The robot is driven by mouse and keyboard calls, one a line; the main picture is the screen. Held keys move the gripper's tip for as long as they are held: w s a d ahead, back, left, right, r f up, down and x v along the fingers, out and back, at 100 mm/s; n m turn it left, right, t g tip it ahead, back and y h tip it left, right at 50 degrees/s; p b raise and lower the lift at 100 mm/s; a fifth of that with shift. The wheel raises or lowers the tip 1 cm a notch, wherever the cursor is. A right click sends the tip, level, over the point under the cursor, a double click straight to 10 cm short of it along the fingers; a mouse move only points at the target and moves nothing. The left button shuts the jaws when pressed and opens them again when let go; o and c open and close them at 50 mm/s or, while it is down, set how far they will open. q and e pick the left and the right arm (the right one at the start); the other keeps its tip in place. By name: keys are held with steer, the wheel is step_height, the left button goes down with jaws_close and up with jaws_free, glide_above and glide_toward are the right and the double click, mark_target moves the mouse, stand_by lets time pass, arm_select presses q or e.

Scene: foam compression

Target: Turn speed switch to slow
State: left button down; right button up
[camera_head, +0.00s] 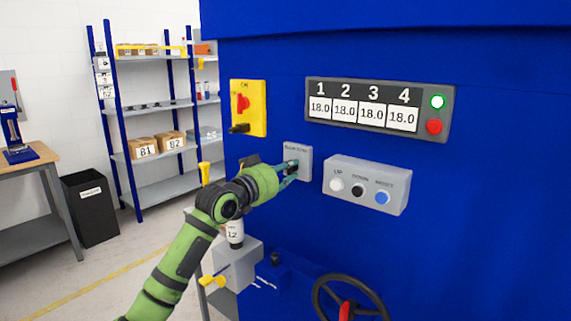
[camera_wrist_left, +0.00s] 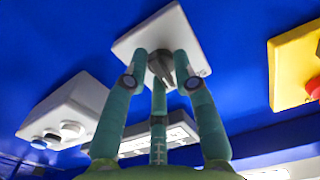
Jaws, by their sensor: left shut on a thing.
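The speed switch is a small light grey plate (camera_head: 304,152) on the blue machine front, with a label at its top too small to read surely. In the left wrist view the plate (camera_wrist_left: 187,32) carries a dark grey pointed knob (camera_wrist_left: 162,66). Which setting the knob points to cannot be read. My right gripper is not in view.
A grey box with UP, DOWN and RESET buttons (camera_head: 366,184) sits right of the switch. A yellow panel with a red switch (camera_head: 248,107) is at upper left. The numbered display (camera_head: 378,107) is above. A handwheel (camera_head: 348,300) and a grey box (camera_head: 236,264) are below.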

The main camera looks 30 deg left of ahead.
arm_select(q)
steer(key=n+p, duration=0.1)
steer(key=n, duration=0.1)
steer(key=n+p, duration=0.3)
steer(key=shift+d+n, duration=0.3)
steer(key=shift+a+n+p, duration=0.1)
steer(key=shift+n+p, duration=1.45)
steer(key=shift+n, duration=0.55)
steer(key=shift+r, duration=0.1)
steer(key=c, duration=1.2)
jaws_free()
steer(key=shift+w+r, duration=0.1)
